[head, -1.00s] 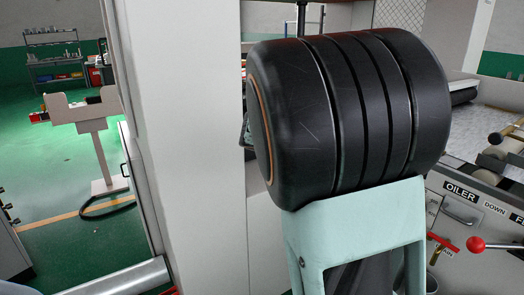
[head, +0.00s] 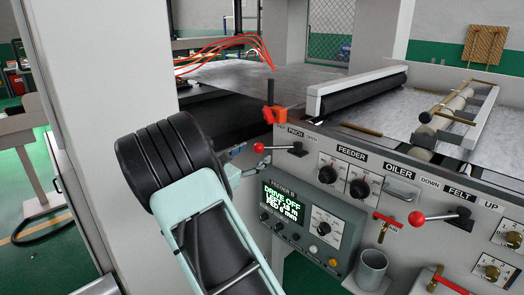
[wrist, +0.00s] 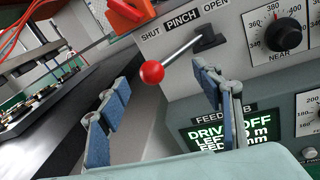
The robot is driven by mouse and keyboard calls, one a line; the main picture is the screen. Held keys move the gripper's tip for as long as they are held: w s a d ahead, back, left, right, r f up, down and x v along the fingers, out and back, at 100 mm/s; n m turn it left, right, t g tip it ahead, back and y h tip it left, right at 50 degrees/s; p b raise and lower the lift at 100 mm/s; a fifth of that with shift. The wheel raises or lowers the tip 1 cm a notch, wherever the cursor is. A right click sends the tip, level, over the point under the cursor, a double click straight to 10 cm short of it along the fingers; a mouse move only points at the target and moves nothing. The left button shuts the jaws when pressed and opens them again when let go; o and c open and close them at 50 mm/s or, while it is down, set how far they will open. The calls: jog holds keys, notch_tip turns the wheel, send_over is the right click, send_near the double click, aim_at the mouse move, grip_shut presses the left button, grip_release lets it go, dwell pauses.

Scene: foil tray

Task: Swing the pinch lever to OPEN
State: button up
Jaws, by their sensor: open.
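The pinch lever has a red ball knob (wrist: 152,72) on a thin metal shaft from a black slot. In the wrist view it points left, toward the SHUT side of the PINCH label and away from OPEN. The lever's red knob (head: 258,147) also shows in the head view, pointing left. My gripper (wrist: 163,82) is open. Its fingers stand on either side of the knob in the picture, and I see no contact. In the head view my gripper (head: 241,163) is partly hidden by my arm, close to the knob.
A panel with FEEDER dials (head: 344,176) lies right of the lever. The FEEDER B box (head: 318,222) sits below, its display reading DRIVE OFF. An orange clamp (head: 275,114) stands above the lever. Another red-knob lever (head: 417,218) and a grey cup (head: 371,266) are farther right.

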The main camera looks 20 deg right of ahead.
aim_at(260, 150)
jog(key=x, duration=0.5)
grip_shut()
dwell(0.5)
